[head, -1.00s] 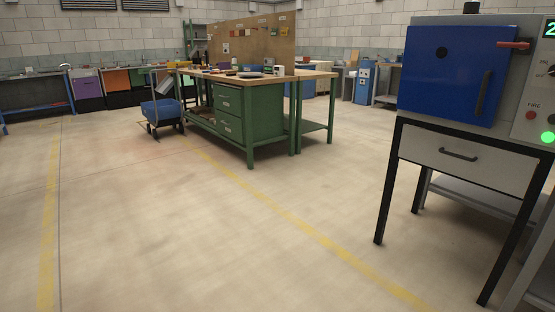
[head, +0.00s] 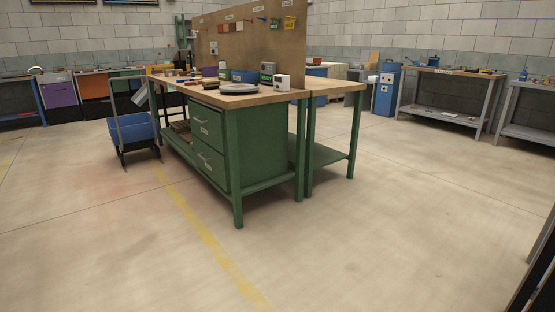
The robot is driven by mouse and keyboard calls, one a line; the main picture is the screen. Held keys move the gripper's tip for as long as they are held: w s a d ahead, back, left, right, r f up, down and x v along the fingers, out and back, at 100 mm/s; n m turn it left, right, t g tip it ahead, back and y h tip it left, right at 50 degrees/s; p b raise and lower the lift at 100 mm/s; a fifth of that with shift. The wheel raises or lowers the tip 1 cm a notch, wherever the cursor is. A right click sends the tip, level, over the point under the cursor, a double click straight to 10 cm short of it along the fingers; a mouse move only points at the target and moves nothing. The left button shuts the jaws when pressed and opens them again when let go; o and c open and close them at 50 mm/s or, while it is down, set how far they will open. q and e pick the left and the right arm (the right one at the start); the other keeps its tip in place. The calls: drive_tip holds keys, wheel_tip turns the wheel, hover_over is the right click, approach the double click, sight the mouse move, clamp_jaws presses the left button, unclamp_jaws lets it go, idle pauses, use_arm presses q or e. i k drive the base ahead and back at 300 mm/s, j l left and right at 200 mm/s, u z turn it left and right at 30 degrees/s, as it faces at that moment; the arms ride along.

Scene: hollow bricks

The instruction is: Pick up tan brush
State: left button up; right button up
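I cannot make out a tan brush for certain. Several small items lie on the wooden top of the green workbench (head: 262,97), among them a brown block-like item (head: 211,83) too small to identify. A round grey item (head: 238,88) and a small white box (head: 283,82) stand near the bench's near end. Neither of my grippers shows in the head view.
A blue cart (head: 135,129) stands left of the bench. A pegboard (head: 250,38) rises behind the bench top. A blue cabinet (head: 387,88) and a grey-legged table (head: 448,75) stand at the back right. The floor (head: 330,240) in front is clear.

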sight(213, 84)
drive_tip(key=i+u, duration=0.15)
drive_tip(key=i, duration=0.35)
drive_tip(key=i+l+u, duration=0.2)
drive_tip(key=i, duration=0.3)
drive_tip(key=i+l+u, duration=0.15)
drive_tip(key=i, duration=0.35)
drive_tip(key=i+l+u, duration=0.2)
drive_tip(key=i, duration=0.3)
drive_tip(key=i+l+u, duration=0.15)
drive_tip(key=i+l, duration=0.25)
drive_tip(key=i+j+z, duration=0.15)
drive_tip(key=i+j, duration=0.3)
drive_tip(key=i+j+z, duration=0.1)
drive_tip(key=i+j, duration=0.35)
drive_tip(key=j, duration=0.15)
drive_tip(key=i+j+z, duration=0.15)
drive_tip(key=i+j, duration=0.3)
drive_tip(key=j, duration=0.15)
